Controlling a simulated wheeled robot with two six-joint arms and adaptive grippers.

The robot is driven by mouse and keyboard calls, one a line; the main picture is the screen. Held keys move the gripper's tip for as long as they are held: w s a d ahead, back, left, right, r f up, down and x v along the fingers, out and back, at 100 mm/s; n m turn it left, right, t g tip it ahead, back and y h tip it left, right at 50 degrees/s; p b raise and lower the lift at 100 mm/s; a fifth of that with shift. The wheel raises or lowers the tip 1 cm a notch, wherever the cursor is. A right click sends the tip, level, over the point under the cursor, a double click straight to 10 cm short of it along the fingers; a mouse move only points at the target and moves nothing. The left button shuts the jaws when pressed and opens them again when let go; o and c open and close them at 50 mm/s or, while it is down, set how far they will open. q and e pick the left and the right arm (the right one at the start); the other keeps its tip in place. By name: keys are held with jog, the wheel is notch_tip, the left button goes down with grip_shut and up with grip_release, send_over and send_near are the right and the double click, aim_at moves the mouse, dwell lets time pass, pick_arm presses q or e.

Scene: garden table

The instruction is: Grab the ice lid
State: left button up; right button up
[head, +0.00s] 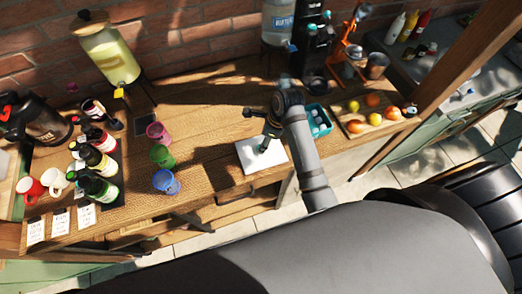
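A flat white square piece (250,158), which looks like the ice lid, lies on the wooden table near its front edge. A teal box (327,130) with pale round pieces inside stands to its right, with no cover on it. My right arm comes up from the bottom, and its dark gripper (264,138) is over the white piece, hiding part of it. I cannot tell whether the fingers touch it or how far apart they are. My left gripper is not in view.
Pink, green and blue cups (166,182) stand left of the white piece. Bottles (98,188) and mugs (53,180) are farther left. A board with fruit (372,125) is at the right. A drink dispenser (107,52) stands at the back. The table's middle is clear.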

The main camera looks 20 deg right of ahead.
jog(key=x, duration=0.1)
jog(key=p+x, duration=0.1)
jog(key=x, duration=0.2)
jog(key=shift+s+d, duration=0.25)
jog(key=shift+s, duration=0.1)
jog(key=shift+w+f, duration=0.1)
jog(key=shift+f, duration=0.25)
grip_shut()
jog(key=shift+r, duration=0.1)
notch_tip(320, 180, up, 10)
jog(key=b, duration=0.2)
